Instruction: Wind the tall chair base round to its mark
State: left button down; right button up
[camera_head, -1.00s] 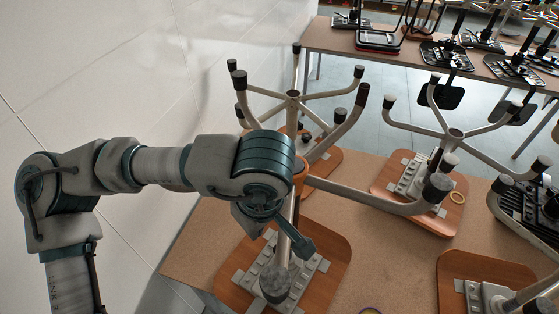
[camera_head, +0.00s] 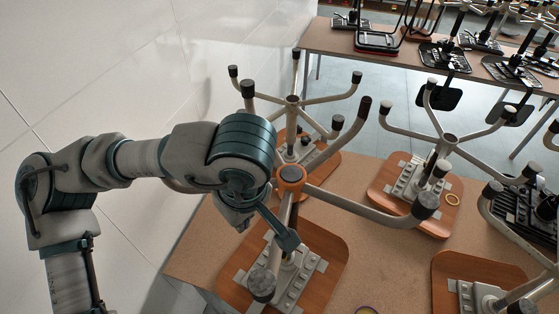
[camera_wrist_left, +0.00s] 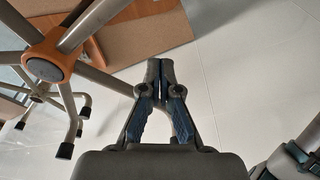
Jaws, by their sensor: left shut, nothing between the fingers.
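The tall chair base stands upturned on the near table, its orange-ringed hub (camera_head: 290,175) and spread metal legs raised over a wooden seat board (camera_head: 325,262). No mark is clear to me. My left gripper (camera_head: 289,242) is shut and empty, pointing down among the legs just below and in front of the hub; whether it touches a leg I cannot tell. In the left wrist view the closed fingers (camera_wrist_left: 153,72) show, with the orange hub (camera_wrist_left: 48,58) to their left. My right gripper is out of view.
Other upturned bases stand close, one behind (camera_head: 292,101) and one at right (camera_head: 450,138). A white wall (camera_head: 90,70) borders the left. A farther table (camera_head: 400,52) holds more chair parts.

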pick_arm(q)
notch_tip(320, 180, up, 10)
jog(key=p, duration=0.6)
jog(key=shift+d+f, duration=0.15)
jog(key=shift+w, duration=0.1)
